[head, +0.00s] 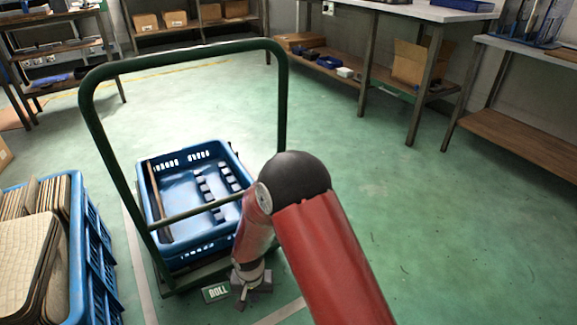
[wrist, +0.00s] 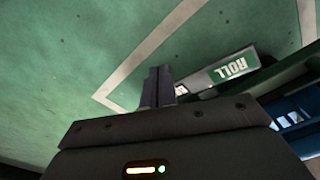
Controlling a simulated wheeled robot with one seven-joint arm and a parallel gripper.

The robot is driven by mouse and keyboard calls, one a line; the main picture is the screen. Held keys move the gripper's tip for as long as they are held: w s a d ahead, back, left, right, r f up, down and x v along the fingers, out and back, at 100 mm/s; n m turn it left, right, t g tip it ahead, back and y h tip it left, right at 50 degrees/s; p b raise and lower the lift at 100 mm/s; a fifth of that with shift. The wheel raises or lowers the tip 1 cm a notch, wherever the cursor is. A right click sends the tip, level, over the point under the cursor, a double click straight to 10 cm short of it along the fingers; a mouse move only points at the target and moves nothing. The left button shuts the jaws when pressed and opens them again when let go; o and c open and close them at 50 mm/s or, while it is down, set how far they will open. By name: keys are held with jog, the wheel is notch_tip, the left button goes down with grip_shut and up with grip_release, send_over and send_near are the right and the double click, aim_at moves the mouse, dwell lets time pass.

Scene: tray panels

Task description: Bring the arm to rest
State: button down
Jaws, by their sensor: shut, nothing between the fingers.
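My gripper (head: 252,289) hangs at the end of my red arm, low beside the near right corner of the cart. In the wrist view its fingers (wrist: 157,88) are together with nothing between them, over green floor. The elbow and forearm partly cover the cart's right side in the head view.
A green-framed cart (head: 283,120) carries a blue crate (head: 205,239) with a brown panel at its left side. A "ROLL" plate (head: 216,292) is next to my gripper. A blue crate of panels (head: 88,262) stands left. Benches (head: 425,12) line the back; floor at right is clear.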

jog(key=w+d+r+t+p, duration=0.1)
jog(key=d+r, duration=0.3)
jog(key=r, duration=0.5)
jog(key=d+r+t+p, duration=0.1)
jog(key=d+r, duration=0.3)
jog(key=r, duration=0.4)
jog(key=w+d+r+t+p, duration=0.1)
jog(key=d+r, duration=0.4)
jog(key=r, duration=0.4)
jog(key=s+d+r+t+p, duration=0.1)
jog(key=s+d+r, duration=0.5)
jog(key=s+r, duration=0.3)
jog(key=s+d+r+t+p, duration=0.1)
jog(key=s+d+r+p, duration=0.1)
jog(key=s+d+r, duration=0.4)
notch_tip(320, 180, up, 3)
jog(key=s, duration=0.2)
jog(key=shift+s, duration=0.35)
jog(key=shift+r, duration=0.1)
